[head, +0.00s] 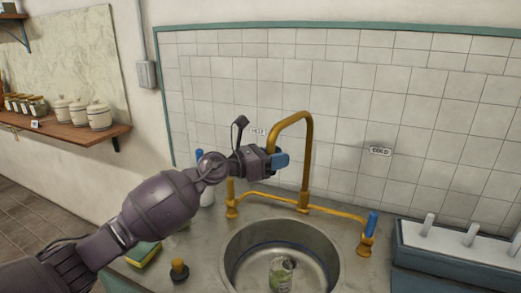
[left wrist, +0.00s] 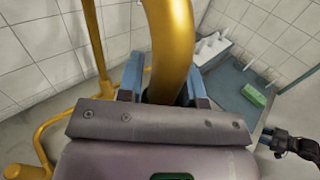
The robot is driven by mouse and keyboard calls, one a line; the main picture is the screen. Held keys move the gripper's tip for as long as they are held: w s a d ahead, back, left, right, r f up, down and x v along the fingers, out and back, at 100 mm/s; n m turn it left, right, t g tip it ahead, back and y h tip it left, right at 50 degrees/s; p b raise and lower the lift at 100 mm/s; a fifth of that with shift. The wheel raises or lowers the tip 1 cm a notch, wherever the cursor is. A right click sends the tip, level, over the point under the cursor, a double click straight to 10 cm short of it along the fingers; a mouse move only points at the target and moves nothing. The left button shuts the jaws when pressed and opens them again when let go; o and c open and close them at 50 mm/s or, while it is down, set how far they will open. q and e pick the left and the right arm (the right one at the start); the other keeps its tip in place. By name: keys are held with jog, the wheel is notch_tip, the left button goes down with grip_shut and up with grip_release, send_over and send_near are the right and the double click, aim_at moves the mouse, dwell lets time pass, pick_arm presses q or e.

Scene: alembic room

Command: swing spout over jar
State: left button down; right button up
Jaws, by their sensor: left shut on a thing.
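The golden spout (head: 309,140) rises from the middle of the tap and arches left into my left gripper (head: 276,159). That gripper's blue fingers are shut on the spout near its outlet end. In the left wrist view the spout (left wrist: 168,30) passes down between the blue fingers (left wrist: 165,88); its outlet is hidden. A glass jar (head: 283,273) with a greenish label stands in the sink (head: 334,262), near the bottom of the head view. I cannot tell whether the outlet lines up above it. A dark jointed part at the right of the left wrist view may be my right gripper (left wrist: 278,140).
A sponge (head: 144,254) and a small dark-knobbed brass piece (head: 179,269) are on the left counter. A rack with white pegs (head: 470,235) stands at right.

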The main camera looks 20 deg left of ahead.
pick_arm(q)
jog(key=shift+s+d+r+p, duration=0.15)
jog(key=shift+d+p, duration=0.5)
jog(key=shift+d, duration=0.4)
jog(key=shift+s+d+p, duration=0.15)
jog(key=shift+d+p, duration=0.45)
jog(key=shift+d, duration=0.4)
jog(key=c, duration=0.9)
grip_release()
jog(key=shift+o, duration=0.5)
pick_arm(e)
jog(key=r, duration=0.3)
jog(key=shift+w+d+r, duration=0.2)
jog(key=shift+d+r, duration=0.1)
jog(key=shift+r, duration=0.05)
jog(key=shift+w+r, duration=0.15)
jog(key=shift+r, duration=0.05)
pick_arm(q)
jog(key=b+v, duration=0.1)
jog(key=v, duration=0.9)
jog(key=shift+s+a, duration=0.2)
jog(key=shift+a, duration=0.1)
pick_arm(e)
jog(key=shift+s+f, duration=0.15)
jog(key=shift+f, duration=0.4)
jog(key=shift+s+f, duration=0.15)
jog(key=shift+f, duration=0.4)
